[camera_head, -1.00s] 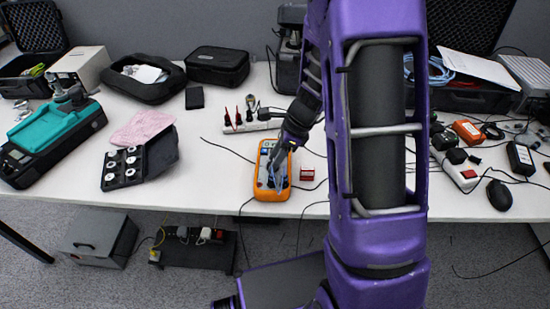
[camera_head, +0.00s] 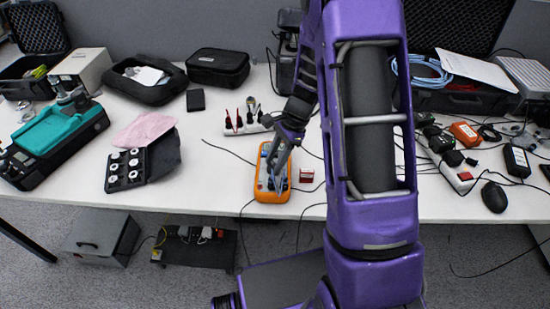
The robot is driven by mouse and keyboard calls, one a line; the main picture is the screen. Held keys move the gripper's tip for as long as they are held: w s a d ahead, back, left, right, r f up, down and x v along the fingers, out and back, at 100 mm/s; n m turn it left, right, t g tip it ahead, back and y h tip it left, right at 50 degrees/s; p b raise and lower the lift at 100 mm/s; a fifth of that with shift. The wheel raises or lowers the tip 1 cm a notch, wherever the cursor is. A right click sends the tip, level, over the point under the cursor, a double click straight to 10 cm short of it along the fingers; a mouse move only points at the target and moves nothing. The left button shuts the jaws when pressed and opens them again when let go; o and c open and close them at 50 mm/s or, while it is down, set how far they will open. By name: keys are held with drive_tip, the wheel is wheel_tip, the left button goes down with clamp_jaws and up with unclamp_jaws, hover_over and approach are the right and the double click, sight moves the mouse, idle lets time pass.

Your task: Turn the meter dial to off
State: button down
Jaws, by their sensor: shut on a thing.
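The meter (camera_head: 265,193) is an orange-cased multimeter lying near the front edge of the white table, in the middle of the head view. My gripper (camera_head: 275,178) reaches down over the meter from above right. Its jaws are shut on the meter dial, at the middle of the meter's face. The fingers cover the dial, so its pointer and markings cannot be read.
A small red-and-white box (camera_head: 306,175) lies just right of the meter, with black cables around it. A white power strip (camera_head: 245,129) with plugs lies behind. A black case with white discs (camera_head: 124,168) is at left. The table's front edge (camera_head: 340,215) is close.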

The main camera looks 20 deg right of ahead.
drive_tip(key=shift+w+n+g+p, duration=0.1)
drive_tip(key=shift+n+g+p, duration=0.25)
drive_tip(key=shift+n, duration=0.65)
drive_tip(key=shift+h, duration=0.3)
drive_tip(key=shift+c, duration=2.1)
unclamp_jaws()
drive_tip(key=shift+r, duration=0.1)
drive_tip(key=p+v, duration=0.2)
drive_tip(key=v, duration=1.5)
drive_tip(key=shift+d, duration=0.15)
drive_tip(key=shift+w+r, duration=0.1)
